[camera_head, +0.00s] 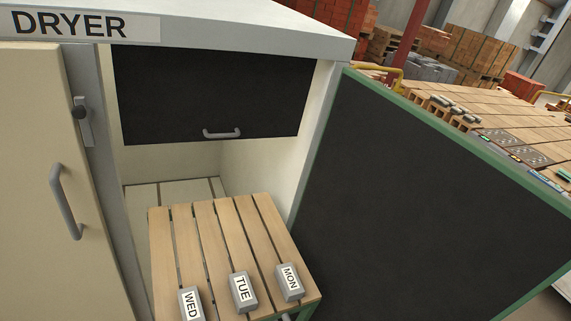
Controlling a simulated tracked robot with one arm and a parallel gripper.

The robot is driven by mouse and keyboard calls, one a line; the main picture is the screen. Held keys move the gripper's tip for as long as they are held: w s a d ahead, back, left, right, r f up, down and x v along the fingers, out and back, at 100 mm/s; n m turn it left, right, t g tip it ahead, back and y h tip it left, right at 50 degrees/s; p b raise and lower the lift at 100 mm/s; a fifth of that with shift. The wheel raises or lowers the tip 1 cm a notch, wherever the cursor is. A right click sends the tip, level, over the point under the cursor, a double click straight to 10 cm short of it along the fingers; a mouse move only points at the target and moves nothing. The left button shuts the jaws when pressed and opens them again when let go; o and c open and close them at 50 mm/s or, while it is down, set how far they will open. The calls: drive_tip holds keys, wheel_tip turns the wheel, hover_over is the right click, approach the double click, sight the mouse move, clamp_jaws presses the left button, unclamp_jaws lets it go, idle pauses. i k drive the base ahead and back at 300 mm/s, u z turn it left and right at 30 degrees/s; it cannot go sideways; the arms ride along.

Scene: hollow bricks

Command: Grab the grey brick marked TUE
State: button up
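The grey brick marked TUE (243,291) lies on a slatted wooden rack (222,235) at the bottom of the view, near the rack's front edge. A grey brick marked MON (289,282) lies to its right. A grey brick marked WED (190,303) lies to its left and is partly cut off by the lower frame edge. The three bricks stand apart from each other in a row. My gripper is not in view.
The rack sticks out of a dryer cabinet (240,23) under a raised black flap (215,95) with a handle. A closed cream door (50,190) stands left. A dark, green-edged panel (410,200) blocks the right. Stacked bricks (485,50) fill the back.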

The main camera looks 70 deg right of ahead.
sight(241, 291)
drive_tip(key=z, duration=1.25)
drive_tip(key=k, duration=0.55)
drive_tip(key=z, duration=0.1)
drive_tip(key=i, duration=0.6)
drive_tip(key=u, duration=0.1)
